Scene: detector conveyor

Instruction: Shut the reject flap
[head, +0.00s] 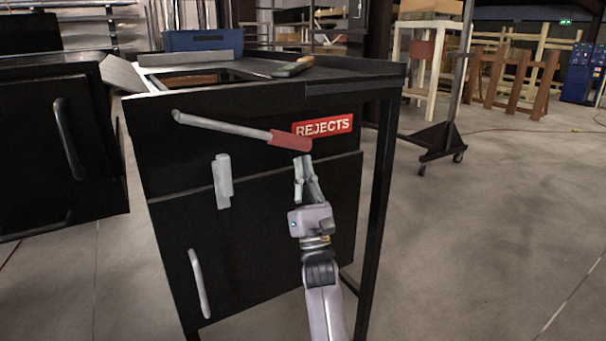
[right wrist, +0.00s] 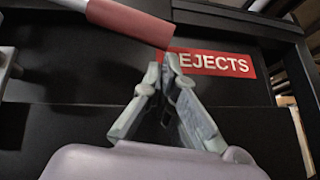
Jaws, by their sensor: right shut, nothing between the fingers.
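A lever (head: 225,126) with a red grip (head: 290,140) slopes down to the right across the front of the black rejects cabinet (head: 255,215). Its grip end lies by the red REJECTS sign (head: 335,125). My right gripper (head: 303,160) is shut and empty, its fingertips just below the grip's end. In the right wrist view the red grip (right wrist: 130,20) is above the fingertips (right wrist: 163,66); I cannot tell whether they touch. The cabinet top has an opening (head: 192,80). I cannot tell which panel there is the reject flap. My left gripper is not in view.
A blue bin (head: 200,40) and an orange-handled tool (head: 293,67) are on the cabinet top. A grey handle (head: 223,181) and a lower handle (head: 199,283) stick out of the front. Another black cabinet (head: 60,140) stands at left.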

